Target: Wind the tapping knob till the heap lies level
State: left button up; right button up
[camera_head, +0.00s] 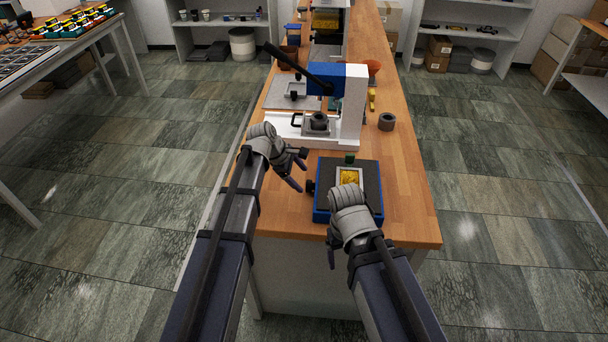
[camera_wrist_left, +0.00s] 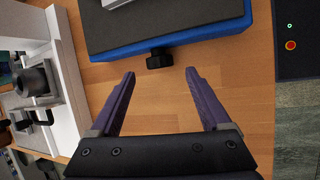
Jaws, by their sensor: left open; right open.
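The blue tapping device (camera_head: 321,213) with a dark top stands on the bench. A pale square frame on it holds yellow powder (camera_head: 350,175); I cannot tell how level the powder lies. A black tapping knob (camera_head: 310,186) sticks out of the device's left side. In the left wrist view the knob (camera_wrist_left: 159,61) lies just ahead of and between the fingertips. My left gripper (camera_head: 300,169) is open and empty, its fingers reaching towards the knob. My right gripper (camera_head: 332,257) is open at the device's near side; its wrist hides part of the device.
A blue and white press (camera_head: 353,105) with a long black lever stands behind the device. A dark grey ring (camera_head: 387,121) sits on the bench to its right. The wooden bench (camera_head: 408,190) is clear to the right of the device.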

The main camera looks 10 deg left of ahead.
pick_arm(q)
jog(key=p+v, duration=0.1)
jog(key=v, duration=0.1)
jog(key=shift+s+a+r, duration=0.1)
jog(key=shift+r, duration=0.15)
pick_arm(e)
notch_tip(320, 180, up, 2)
jog(key=shift+r, duration=0.15)
